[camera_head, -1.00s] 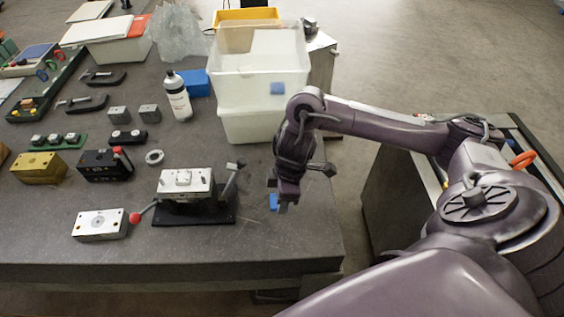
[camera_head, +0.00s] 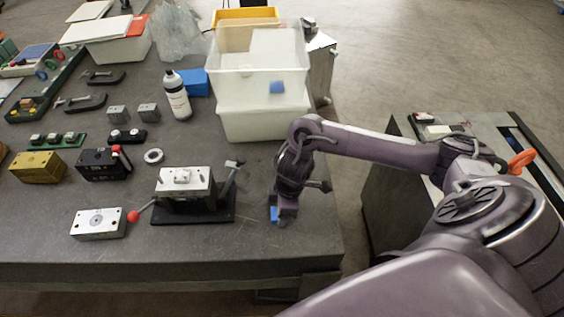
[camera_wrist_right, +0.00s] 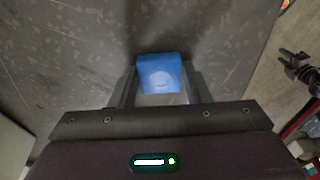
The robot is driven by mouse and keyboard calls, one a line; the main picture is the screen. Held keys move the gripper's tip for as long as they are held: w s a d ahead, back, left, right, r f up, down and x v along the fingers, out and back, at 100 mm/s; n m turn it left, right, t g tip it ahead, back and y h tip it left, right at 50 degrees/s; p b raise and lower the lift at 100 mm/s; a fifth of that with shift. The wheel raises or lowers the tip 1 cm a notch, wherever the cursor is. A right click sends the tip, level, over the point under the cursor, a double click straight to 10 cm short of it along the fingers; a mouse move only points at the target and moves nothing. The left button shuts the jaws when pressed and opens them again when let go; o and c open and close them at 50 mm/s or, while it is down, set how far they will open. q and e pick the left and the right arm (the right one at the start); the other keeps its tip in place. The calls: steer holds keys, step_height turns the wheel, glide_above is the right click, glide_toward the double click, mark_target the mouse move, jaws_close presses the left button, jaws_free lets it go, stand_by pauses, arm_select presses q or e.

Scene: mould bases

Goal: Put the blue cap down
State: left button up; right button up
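The blue cap (camera_wrist_right: 160,73) sits between the two fingers of my right gripper (camera_wrist_right: 161,88) in the right wrist view, with a finger against each side. In the head view the cap (camera_head: 274,214) shows as a small blue patch at the tip of my right gripper (camera_head: 279,218), low over the right part of the dark table (camera_head: 200,252). The gripper hides part of the cap. I cannot tell whether its underside touches the table. My left gripper is not in view.
A metal clamp fixture (camera_head: 186,182) with a lever stands left of the gripper. A clear bin on a white bin (camera_head: 262,122) stands behind. The table's right edge is close to the gripper. Bare table lies in front of it.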

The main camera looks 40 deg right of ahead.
steer(key=o, duration=0.4)
steer(key=shift+c, duration=0.2)
steer(key=shift+r, duration=0.35)
steer(key=r, duration=0.4)
steer(key=shift+d+r, duration=0.2)
steer(key=shift+d, duration=0.15)
step_height(320, 180, up, 7)
steer(key=p, duration=0.2)
steer(key=shift+s+d, duration=0.45)
